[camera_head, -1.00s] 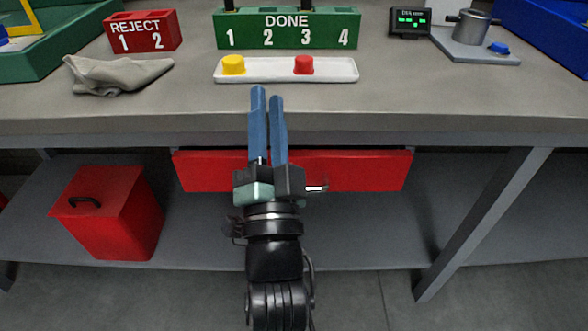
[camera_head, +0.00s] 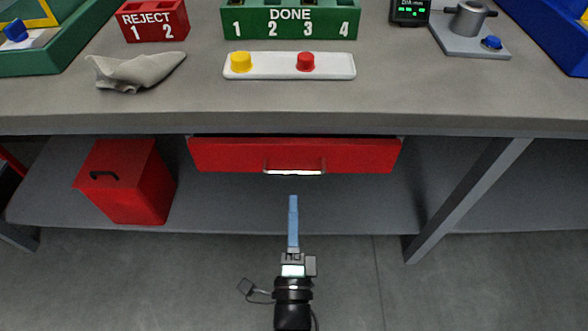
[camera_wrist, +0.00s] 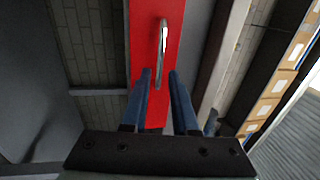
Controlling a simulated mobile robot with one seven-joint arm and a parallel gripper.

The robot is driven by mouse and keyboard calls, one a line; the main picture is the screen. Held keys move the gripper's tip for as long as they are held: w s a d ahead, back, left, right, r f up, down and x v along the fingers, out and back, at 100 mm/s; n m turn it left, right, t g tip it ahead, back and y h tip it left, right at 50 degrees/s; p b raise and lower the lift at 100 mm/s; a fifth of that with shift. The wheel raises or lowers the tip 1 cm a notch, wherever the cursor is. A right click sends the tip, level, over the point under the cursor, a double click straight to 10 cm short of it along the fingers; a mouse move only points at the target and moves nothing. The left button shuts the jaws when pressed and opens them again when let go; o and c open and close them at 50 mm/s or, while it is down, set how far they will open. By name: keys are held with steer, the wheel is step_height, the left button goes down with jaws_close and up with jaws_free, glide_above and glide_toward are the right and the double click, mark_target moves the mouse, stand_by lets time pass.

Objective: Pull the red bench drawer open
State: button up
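The red drawer (camera_head: 225,156) sits under the front edge of the bench, with a silver bar handle (camera_head: 294,172) at the middle of its front. It looks closed or nearly so. My gripper (camera_head: 293,198) is in front of and below the handle in the head view, apart from it. In the wrist view the red drawer front (camera_wrist: 143,40) runs upright in the picture, with the handle (camera_wrist: 163,50) ahead of my gripper (camera_wrist: 160,75). The two blue fingers are apart with nothing between them, one on each side of the handle's line.
A red bin (camera_head: 125,185) stands on the lower shelf (camera_head: 215,215) at left. A grey bench leg (camera_head: 465,200) stands at right. On the bench top (camera_head: 420,85) are a white tray (camera_head: 273,73), a cloth (camera_head: 135,72) and a green DONE rack (camera_head: 290,20). Floor before the drawer is clear.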

mark_target(294, 171)
steer(key=w, duration=0.2)
steer(key=w+r, duration=0.1)
steer(key=w, duration=0.2)
steer(key=w+b, duration=0.1)
steer(key=w, duration=0.2)
steer(key=shift+w+r, duration=0.1)
steer(key=shift+r, duration=0.2)
jaws_close()
stand_by(1.0)
